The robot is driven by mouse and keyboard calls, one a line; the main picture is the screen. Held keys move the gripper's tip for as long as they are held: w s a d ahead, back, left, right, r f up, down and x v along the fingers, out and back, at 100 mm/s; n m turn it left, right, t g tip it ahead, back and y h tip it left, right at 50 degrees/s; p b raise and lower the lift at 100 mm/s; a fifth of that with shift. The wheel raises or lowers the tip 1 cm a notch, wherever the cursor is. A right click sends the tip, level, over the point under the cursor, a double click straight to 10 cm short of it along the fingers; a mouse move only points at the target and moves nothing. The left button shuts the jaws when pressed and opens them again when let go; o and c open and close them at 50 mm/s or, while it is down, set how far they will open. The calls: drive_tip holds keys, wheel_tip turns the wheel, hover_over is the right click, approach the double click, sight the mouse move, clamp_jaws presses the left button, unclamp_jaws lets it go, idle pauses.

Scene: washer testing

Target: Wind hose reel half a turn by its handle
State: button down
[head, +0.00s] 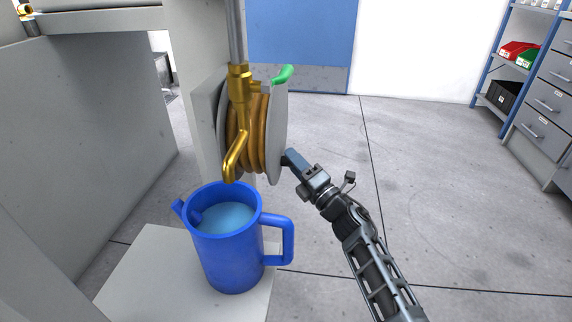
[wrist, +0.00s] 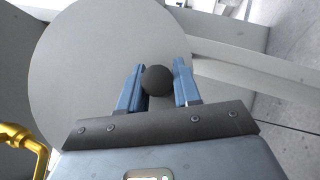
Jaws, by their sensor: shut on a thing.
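The hose reel stands upright on a grey post, with brown hose (head: 259,130) wound between its grey discs. Its right-hand disc (head: 278,128) faces my arm, and the same disc (wrist: 95,50) fills much of the wrist view. The reel's handle ends in a dark round knob (wrist: 158,80). My gripper (head: 287,160) is at the lower right edge of the disc. In the wrist view my gripper (wrist: 160,82) has its two blue fingers on either side of the knob, shut on it. In the head view the handle is hidden by the fingers.
A brass tap (head: 238,120) with a green lever (head: 283,74) stands in front of the reel. A blue jug (head: 228,255) holding water sits below the spout on a pale stand (head: 150,280). Shelves and drawers (head: 545,110) are at the far right. The floor right of the reel is clear.

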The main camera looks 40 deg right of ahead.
drive_tip(key=shift+d+f, duration=0.1)
idle(0.3)
drive_tip(key=c, duration=0.9)
unclamp_jaws()
drive_tip(key=p+v, duration=0.1)
drive_tip(key=v, duration=0.7)
drive_tip(key=shift+w, duration=0.1)
